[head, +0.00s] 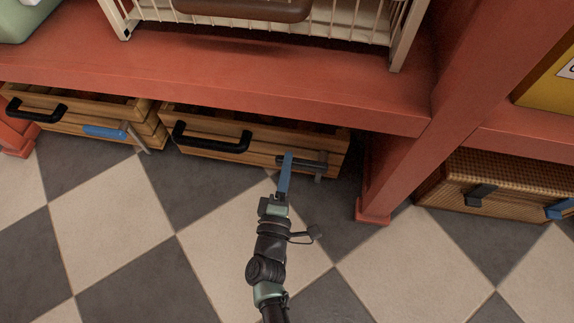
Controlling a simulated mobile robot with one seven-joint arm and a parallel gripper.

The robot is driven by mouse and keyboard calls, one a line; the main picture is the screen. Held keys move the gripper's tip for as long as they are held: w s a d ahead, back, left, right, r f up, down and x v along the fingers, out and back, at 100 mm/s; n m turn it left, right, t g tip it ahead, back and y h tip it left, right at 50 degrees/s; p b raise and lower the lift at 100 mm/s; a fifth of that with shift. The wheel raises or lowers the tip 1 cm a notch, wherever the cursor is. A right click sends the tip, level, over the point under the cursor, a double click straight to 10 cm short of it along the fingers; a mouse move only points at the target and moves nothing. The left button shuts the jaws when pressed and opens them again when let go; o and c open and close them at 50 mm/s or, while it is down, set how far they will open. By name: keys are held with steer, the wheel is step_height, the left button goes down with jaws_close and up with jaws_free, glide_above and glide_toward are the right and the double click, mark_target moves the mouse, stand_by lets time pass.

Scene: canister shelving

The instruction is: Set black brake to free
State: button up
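The black brake (313,164) is a short dark bar on a grey metal bracket. It is at the right end of the front of the middle wooden crate (225,153), and the bar lies roughly level. My gripper (287,158) reaches up from below, with its blue finger at the left end of the black bar. I see the fingers nearly edge-on, so I cannot tell whether they touch the bar or are closed around it. The finger hides part of the bar's left end.
A similar wooden crate (75,110) on the left has a blue lever (104,132). A red shelf (220,85) overhangs the crates, and a red post (385,175) stands just right of the brake. A wicker box (500,188) sits at right. The checkered floor in front is clear.

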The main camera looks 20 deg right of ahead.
jaws_close()
stand_by(1.0)
